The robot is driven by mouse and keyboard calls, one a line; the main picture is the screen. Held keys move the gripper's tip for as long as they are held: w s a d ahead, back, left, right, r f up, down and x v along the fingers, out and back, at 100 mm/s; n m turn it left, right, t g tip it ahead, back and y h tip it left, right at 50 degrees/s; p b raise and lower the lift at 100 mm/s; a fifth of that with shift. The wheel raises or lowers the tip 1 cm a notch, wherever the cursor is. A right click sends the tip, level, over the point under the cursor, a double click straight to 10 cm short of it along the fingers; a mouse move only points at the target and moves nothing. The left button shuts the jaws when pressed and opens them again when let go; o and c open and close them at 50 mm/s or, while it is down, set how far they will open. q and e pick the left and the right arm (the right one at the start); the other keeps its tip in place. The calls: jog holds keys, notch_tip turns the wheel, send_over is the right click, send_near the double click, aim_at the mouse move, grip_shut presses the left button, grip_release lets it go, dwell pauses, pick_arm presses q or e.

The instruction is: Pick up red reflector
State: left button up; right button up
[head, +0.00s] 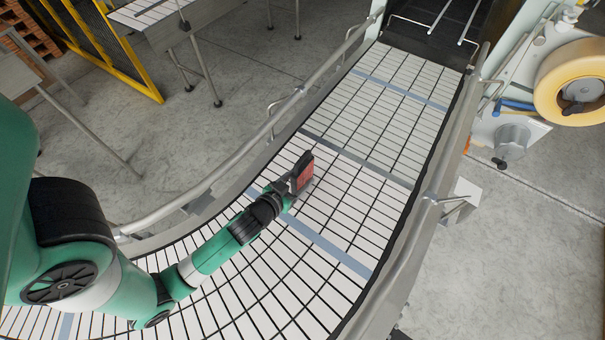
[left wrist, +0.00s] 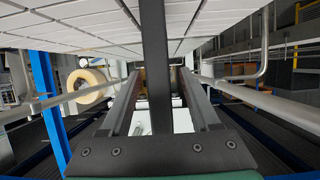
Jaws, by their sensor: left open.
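My left gripper (head: 302,168) is above or near the white belt (head: 345,205) in the head view and is open. A flat red patch with a dark edge (head: 304,173) shows right at its tip. I cannot tell whether this is the red reflector or part of the gripper. The belt fills the top of that view. My right gripper is not in view.
Metal guard rails (head: 245,160) run along both sides of the curved belt. A dark opening (head: 440,25) is at its far end. A machine with a yellowish tape roll (head: 570,80) stands at the right. Around the arm, the belt is bare.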

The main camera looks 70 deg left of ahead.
pick_arm(q)
jog(key=shift+x, duration=1)
grip_shut()
jog(key=shift+r, duration=0.3)
notch_tip(320, 180, up, 3)
jog(key=shift+f, duration=0.25)
jog(key=p, duration=0.4)
send_near(303, 170)
jog(key=s+a+r, duration=0.3)
jog(key=s+a, duration=0.1)
jog(key=s, duration=0.2)
jog(key=shift+a+r, duration=0.15)
jog(key=shift+r, duration=0.15)
